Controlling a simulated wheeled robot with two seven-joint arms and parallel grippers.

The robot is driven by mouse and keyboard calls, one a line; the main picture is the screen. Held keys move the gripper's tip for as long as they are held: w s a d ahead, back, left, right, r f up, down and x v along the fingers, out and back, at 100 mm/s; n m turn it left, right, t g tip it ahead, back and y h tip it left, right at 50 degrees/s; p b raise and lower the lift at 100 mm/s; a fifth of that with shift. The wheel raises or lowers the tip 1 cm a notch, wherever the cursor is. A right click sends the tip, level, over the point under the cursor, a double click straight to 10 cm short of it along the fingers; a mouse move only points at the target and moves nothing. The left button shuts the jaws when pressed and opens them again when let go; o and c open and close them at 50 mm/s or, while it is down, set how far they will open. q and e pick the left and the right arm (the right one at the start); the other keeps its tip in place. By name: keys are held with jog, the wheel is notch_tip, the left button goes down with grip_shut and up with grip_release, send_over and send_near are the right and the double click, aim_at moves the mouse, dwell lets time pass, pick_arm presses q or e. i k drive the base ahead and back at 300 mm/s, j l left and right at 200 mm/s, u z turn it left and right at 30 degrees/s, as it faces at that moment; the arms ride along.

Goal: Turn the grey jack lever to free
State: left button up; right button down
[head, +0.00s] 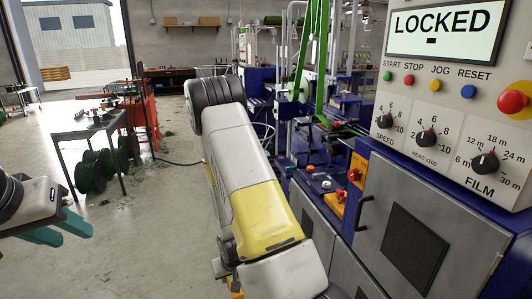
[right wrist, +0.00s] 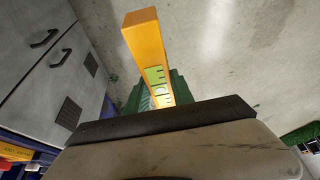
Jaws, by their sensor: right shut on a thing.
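I cannot make out a grey lever; what my gripper holds looks orange. In the head view my right arm hides this gripper, with only a bit of orange below the arm. My left gripper (head: 67,228) has teal fingers apart, empty, at the left edge. The machine's display (head: 442,32) reads LOCKED.
The control panel (head: 455,110) with buttons and dials stands at right, above grey cabinet doors (head: 445,215). A small table (head: 92,130) with green spools (head: 90,172) under it stands at left. The concrete floor between is mostly clear.

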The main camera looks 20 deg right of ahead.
aim_at(318, 177)
jog(key=i+z, duration=0.15)
jog(key=i, duration=1.6)
jog(key=i+j+z, duration=0.15)
jog(key=i+z, duration=0.2)
jog(key=i, duration=0.2)
jog(key=i+j+z, duration=0.3)
jog(key=i, duration=0.2)
jog(key=z, duration=1.55)
